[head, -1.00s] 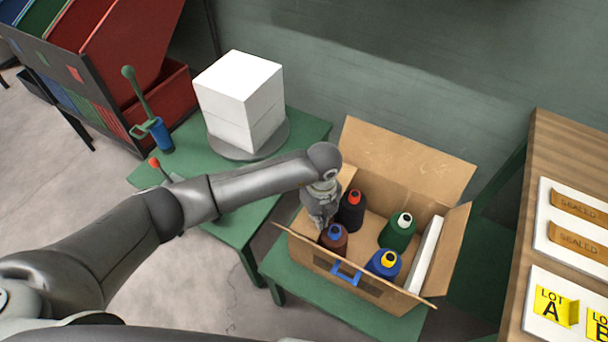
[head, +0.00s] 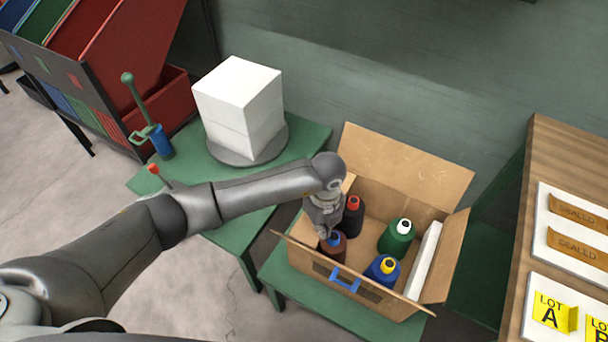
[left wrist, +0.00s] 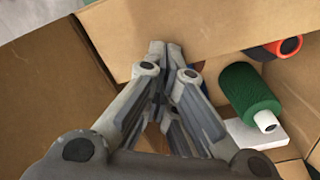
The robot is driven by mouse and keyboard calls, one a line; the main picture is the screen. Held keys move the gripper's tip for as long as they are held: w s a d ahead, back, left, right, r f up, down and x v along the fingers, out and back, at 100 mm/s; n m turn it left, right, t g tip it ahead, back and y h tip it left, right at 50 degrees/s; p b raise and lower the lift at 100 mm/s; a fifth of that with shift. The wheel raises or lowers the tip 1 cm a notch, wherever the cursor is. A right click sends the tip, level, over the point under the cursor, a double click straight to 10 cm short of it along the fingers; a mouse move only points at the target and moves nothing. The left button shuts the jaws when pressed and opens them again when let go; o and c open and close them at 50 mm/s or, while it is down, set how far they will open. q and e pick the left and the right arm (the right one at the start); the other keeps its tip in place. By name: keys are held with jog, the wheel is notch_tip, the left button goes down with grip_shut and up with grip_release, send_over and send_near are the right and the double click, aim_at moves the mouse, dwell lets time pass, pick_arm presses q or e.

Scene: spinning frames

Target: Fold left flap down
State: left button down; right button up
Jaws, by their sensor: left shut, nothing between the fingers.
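The open cardboard box (head: 362,290) stands on a green stand, with spools inside. My left gripper (head: 327,234) is shut and empty at the box's left side, just above the brown spool with a blue top (head: 337,246). The left flap (head: 348,183) is mostly hidden behind my arm; only a small strip of cardboard shows there. In the left wrist view my closed fingertips (left wrist: 158,48) are close to a cardboard panel (left wrist: 200,22) that crosses the top; I cannot tell whether they touch. The right gripper is out of view.
The back flap (head: 405,165) and right flap (head: 446,255) stand up. Black, green (head: 397,238) and blue spools and a white slab (head: 423,262) are in the box. A white block (head: 240,100) stands on the left table; a wooden table (head: 550,150) is at the right.

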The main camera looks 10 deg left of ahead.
pick_arm(q)
jog(key=r+p, duration=0.2)
jog(key=r, duration=0.1)
jog(key=r+p, duration=0.2)
jog(key=r, duration=0.2)
jog(key=shift+a, duration=0.2)
jog(key=shift+f, duration=0.1)
jog(key=shift+w, duration=0.1)
